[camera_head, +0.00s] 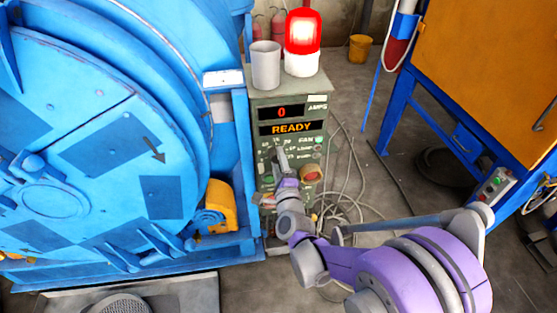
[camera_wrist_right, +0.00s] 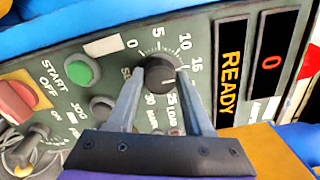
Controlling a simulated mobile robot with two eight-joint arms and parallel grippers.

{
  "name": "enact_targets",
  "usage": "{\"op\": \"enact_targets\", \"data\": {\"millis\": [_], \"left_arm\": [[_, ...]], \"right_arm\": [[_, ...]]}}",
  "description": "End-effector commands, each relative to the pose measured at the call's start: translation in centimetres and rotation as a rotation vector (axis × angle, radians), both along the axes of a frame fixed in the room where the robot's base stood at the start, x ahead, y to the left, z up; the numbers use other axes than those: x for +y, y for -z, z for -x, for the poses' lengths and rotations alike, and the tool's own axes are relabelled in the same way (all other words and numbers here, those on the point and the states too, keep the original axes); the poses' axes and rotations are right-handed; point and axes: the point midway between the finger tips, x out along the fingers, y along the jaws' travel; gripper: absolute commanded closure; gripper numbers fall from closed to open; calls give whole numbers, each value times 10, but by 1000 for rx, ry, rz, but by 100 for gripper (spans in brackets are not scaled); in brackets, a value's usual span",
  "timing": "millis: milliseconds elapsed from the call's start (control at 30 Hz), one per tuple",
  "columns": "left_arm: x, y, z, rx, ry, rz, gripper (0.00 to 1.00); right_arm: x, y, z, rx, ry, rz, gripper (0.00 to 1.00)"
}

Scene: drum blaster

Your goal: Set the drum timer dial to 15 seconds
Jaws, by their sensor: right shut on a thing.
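The drum timer dial (camera_wrist_right: 160,74) is a round black knob on the grey-green control panel (camera_wrist_right: 105,70). In the right wrist view its scale shows 0, 5, 10 and 15, with 25 and 30 on the lower side. A faint light mark shows on the knob's right side; I cannot read its exact setting. My right gripper (camera_wrist_right: 161,76) is shut on the dial, one finger on each side. In the head view my right gripper (camera_head: 281,160) reaches the panel and hides the dial. My left gripper is not in view.
The panel displays read 0 and READY (camera_head: 291,128). A green START button (camera_wrist_right: 78,70) and a red OFF button (camera_wrist_right: 22,98) lie near the dial. A lit red beacon (camera_head: 302,38) and grey cup (camera_head: 265,65) stand on top. The blue drum (camera_head: 100,120) stands close left.

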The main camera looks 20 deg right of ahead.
Motion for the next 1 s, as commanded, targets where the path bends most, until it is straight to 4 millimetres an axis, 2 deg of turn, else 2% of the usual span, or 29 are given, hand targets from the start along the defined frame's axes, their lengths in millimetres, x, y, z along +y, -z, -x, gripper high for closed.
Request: {"op": "enact_targets", "data": {"millis": [533,567,600,700,1000], "left_arm": [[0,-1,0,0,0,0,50],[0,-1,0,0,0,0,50],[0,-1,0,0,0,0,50],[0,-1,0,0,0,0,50],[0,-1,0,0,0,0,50]], "right_arm": [[0,0,0,-5,-1,-21,100],[0,0,0,-5,-1,-21,44],[0,0,0,-5,-1,-21,36],[0,0,0,-5,0,-22,20],[0,0,1,-5,0,-20,20]]}}
